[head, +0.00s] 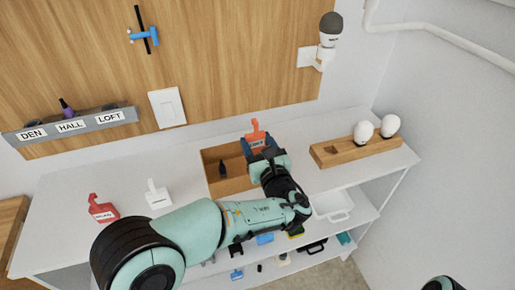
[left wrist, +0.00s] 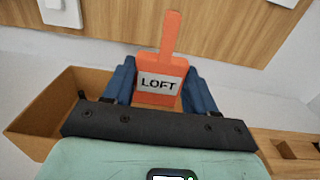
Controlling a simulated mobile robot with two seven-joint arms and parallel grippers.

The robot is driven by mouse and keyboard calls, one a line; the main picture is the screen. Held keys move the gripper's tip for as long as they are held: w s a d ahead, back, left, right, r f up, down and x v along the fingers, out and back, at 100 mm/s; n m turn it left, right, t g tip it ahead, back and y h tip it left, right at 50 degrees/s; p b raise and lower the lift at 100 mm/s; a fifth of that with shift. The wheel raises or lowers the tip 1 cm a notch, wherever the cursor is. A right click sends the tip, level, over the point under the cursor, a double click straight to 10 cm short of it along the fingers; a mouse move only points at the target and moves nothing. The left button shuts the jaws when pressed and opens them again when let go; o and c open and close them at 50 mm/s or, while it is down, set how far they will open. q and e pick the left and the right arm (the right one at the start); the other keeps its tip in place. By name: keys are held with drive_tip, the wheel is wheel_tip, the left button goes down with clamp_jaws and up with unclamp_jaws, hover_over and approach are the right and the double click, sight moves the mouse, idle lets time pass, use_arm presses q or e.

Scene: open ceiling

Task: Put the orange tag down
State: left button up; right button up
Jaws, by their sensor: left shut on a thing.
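The orange tag (head: 256,135) has a tall thin handle and a white label that reads LOFT in the left wrist view (left wrist: 160,84). My left gripper (head: 262,150) is shut on the tag, with its blue fingers on either side of the label part and the handle pointing up. It holds the tag over or beside the right part of an open wooden box (head: 213,157) on the white shelf top. My arm hides part of the box, so the exact gap below the tag cannot be told. My right gripper is not seen.
A red tag (head: 103,210) and a white tag (head: 158,195) stand on the shelf top (head: 75,189) at left. A dark item lies in the box. A wooden block with two white bulbs (head: 356,149) is at right. A grey rack labelled DEN, HALL, LOFT (head: 70,126) hangs on the wall.

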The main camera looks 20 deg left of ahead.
use_arm(q)
drive_tip(key=shift+f, duration=0.55)
drive_tip(key=shift+f+b, duration=0.4)
drive_tip(key=shift+f, duration=0.25)
drive_tip(key=o, duration=1)
drive_tip(key=shift+o, duration=0.2)
